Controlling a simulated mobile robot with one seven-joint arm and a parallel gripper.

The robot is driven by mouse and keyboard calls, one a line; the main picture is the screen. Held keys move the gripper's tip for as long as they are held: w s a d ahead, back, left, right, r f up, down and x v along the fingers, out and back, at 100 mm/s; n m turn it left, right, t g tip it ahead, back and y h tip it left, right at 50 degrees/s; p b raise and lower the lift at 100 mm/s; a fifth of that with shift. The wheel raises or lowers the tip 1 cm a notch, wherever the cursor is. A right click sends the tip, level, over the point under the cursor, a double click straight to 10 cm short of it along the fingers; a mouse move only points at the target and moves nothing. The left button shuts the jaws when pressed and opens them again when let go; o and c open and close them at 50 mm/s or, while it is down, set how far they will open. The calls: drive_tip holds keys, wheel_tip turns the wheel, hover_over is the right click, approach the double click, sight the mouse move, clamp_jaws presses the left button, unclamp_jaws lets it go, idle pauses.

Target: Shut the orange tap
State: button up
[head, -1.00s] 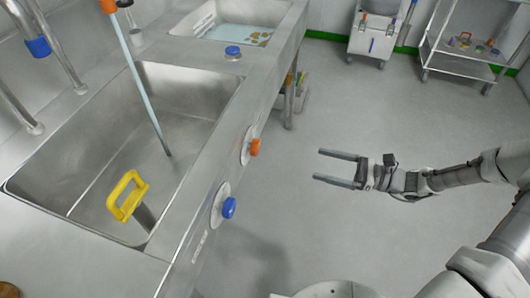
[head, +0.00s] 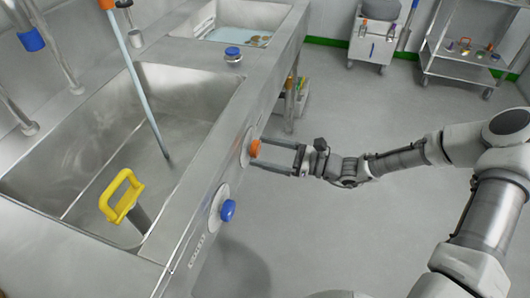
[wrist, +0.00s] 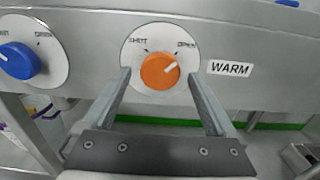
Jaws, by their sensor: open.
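The orange tap (head: 254,148) is a round knob on a white dial on the sink's front panel. In the wrist view the orange tap (wrist: 160,71) has a white pointer mark aimed up and right, toward the word OPEN; SHUT is printed at upper left. A WARM label is to its right. My gripper (head: 257,153) is open in front of the knob. In the wrist view the fingers of my gripper (wrist: 160,78) reach to either side of the knob, low on it; I cannot tell whether they touch it.
A blue knob (head: 228,210) sits on the same panel, left of the orange one in the wrist view (wrist: 18,61). The steel sink (head: 85,150) holds a yellow-handled tool (head: 121,196). A trolley (head: 455,62) stands at the back right. The floor between is clear.

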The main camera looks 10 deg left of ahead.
drive_tip(key=shift+a, duration=0.1)
drive_tip(key=c, duration=1.4)
drive_tip(key=n+p, duration=0.1)
drive_tip(key=n, duration=0.3)
drive_tip(key=shift+w, duration=0.1)
drive_tip(key=n, duration=0.4)
drive_tip(key=shift+n, duration=0.3)
drive_tip(key=n, duration=0.4)
drive_tip(key=shift+w+r+n, duration=0.1)
drive_tip(key=shift+n, duration=0.2)
drive_tip(key=n, duration=0.4)
drive_tip(key=shift+r+n, duration=0.1)
drive_tip(key=shift+n, duration=0.2)
